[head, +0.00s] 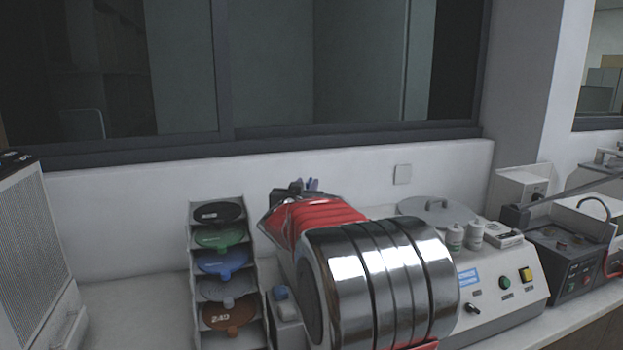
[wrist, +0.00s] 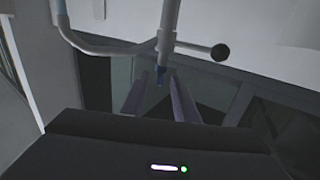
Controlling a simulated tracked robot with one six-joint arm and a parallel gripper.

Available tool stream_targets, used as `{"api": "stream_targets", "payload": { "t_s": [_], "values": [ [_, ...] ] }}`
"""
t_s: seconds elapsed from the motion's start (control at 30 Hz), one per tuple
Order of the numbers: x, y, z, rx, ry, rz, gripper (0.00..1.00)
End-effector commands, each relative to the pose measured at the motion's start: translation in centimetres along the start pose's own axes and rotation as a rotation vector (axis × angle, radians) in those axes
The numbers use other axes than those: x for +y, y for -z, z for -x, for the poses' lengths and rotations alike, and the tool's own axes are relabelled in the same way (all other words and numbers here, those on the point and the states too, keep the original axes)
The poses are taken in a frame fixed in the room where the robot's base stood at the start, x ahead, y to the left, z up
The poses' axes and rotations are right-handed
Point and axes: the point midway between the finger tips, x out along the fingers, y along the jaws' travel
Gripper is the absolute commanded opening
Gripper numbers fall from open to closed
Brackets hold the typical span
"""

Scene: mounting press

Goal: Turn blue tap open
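In the wrist view a small blue piece (wrist: 160,76), likely the blue tap, sits at the lower end of a pale vertical tube. It appears between the fingertips of my gripper (wrist: 158,88). The two fingers are spread with a clear gap, so the gripper is open. I cannot tell how far beyond the fingertips the blue piece lies, and no contact shows. In the head view my red and chrome arm hides much of the middle, and I cannot pick out the blue tap there.
A pale bent pipe (wrist: 110,47) and a rod with a black ball knob (wrist: 220,52) cross near the tube. In the head view a rack of coloured discs (head: 195,290) stands left of my arm. A control box (head: 525,285) and several white jars stand right.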

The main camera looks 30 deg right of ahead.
Motion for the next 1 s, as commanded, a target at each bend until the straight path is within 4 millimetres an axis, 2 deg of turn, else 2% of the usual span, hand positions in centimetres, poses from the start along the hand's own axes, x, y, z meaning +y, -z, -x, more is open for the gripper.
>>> {"api": "stream_targets", "payload": {
  "t_s": [0.5, 0.7, 1.0],
  "values": [
    [0.0, -0.1, -6.5, 0.000, 0.000, 0.001, 0.27],
    [0.0, 0.0, -7.6, 0.001, 0.000, 0.000, 0.27],
    [0.0, 0.0, -7.7, 0.000, 0.001, 0.000, 0.27]
  ]
}}
